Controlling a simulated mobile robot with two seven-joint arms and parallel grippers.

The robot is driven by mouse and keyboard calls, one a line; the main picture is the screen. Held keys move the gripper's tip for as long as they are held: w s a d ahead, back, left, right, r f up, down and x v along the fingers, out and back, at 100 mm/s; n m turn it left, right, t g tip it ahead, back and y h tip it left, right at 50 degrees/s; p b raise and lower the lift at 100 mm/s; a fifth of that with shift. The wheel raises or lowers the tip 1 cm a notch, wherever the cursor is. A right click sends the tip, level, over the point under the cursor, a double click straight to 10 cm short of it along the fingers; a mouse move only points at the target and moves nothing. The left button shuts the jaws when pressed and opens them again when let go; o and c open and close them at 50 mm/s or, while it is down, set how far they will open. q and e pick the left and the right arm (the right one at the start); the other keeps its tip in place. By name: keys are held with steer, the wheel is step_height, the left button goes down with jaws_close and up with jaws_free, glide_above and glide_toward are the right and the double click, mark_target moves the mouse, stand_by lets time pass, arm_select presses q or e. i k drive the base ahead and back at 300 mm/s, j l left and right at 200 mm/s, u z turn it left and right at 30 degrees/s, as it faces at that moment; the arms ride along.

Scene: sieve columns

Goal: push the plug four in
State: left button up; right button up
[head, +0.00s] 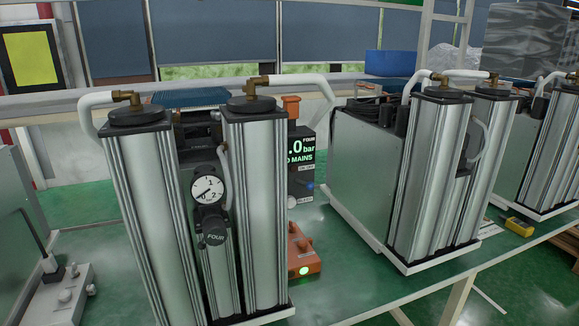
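Behind the right column, a dark display (301,158) shows FOUR, a figure ending in .0 bar and NO MAINS, partly hidden by the column. Neither of my grippers is in view.
An orange box with a lit green button (304,270) lies right of the near unit. Another twin-column unit (432,180) stands to the right, with more beyond. A grey box with knobs (62,295) is at lower left.

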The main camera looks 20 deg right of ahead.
mark_target(291, 104)
steer(key=i+j, duration=0.1)
steer(key=j, duration=0.3)
steer(key=i+j+z, duration=0.1)
steer(key=j, duration=0.3)
steer(key=i+j, duration=0.15)
steer(key=j, duration=0.25)
steer(key=z, duration=0.05)
